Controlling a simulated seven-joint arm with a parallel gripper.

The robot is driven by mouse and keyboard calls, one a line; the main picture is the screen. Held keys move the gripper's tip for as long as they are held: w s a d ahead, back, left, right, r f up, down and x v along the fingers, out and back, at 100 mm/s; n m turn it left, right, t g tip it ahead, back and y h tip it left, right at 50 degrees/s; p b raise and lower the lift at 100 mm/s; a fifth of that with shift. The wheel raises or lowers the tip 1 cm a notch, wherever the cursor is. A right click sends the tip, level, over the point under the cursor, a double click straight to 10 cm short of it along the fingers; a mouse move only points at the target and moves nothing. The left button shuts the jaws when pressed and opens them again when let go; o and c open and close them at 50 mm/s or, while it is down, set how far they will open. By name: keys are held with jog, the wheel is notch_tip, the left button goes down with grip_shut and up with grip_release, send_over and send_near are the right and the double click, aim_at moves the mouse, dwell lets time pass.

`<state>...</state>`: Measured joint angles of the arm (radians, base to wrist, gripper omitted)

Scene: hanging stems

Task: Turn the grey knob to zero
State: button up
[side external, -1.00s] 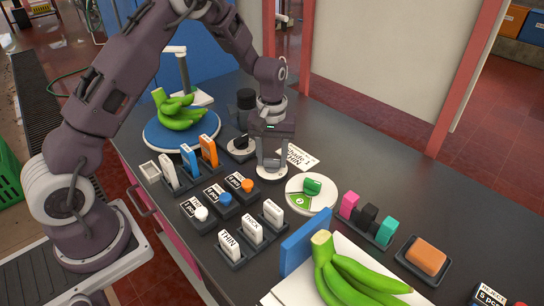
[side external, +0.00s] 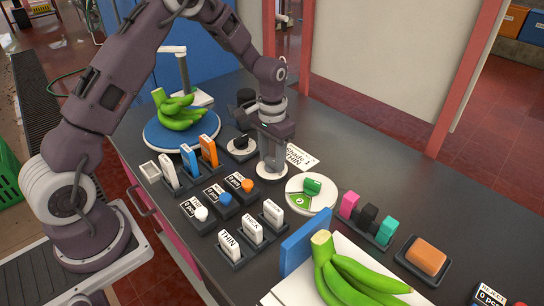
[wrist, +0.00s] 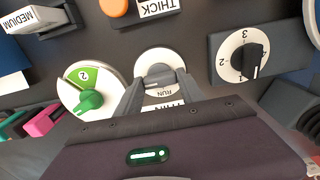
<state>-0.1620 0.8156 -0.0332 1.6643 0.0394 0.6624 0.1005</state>
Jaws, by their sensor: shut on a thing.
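The grey knob (wrist: 158,74) sits on a round white dial (wrist: 160,56) in the wrist view, with the word RUN on the dial's near part. My gripper (wrist: 160,84) is shut on the grey knob, one finger at each side. In the side view my gripper (side external: 271,164) reaches straight down onto the same white dial (side external: 272,178) and hides most of the knob. The marks under and behind the fingers are hidden, so I cannot tell where zero is.
A black knob on a numbered dial (wrist: 243,55) stands close on one side. A green knob (wrist: 89,101) on a white and green disc stands on the other. Label blocks (side external: 229,245), coloured buttons (side external: 225,198) and green bananas (side external: 180,110) crowd the counter.

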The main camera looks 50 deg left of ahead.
aim_at(272, 160)
dwell(0.4)
jog(key=o, duration=1.4)
jog(key=shift+c, duration=0.2)
jog(key=shift+r, duration=0.1)
notch_tip(272, 160, up, 7)
jog(key=shift+r, duration=0.2)
jog(key=s+d+r+t, duration=0.3)
jog(key=s+d+r, duration=0.1)
jog(key=s+r, duration=1.1)
jog(key=s+d+r+t, duration=0.1)
jog(key=s+d+t, duration=0.1)
jog(key=s, duration=1.2)
jog(key=shift+r+t, duration=0.2)
jog(key=shift+t, duration=0.1)
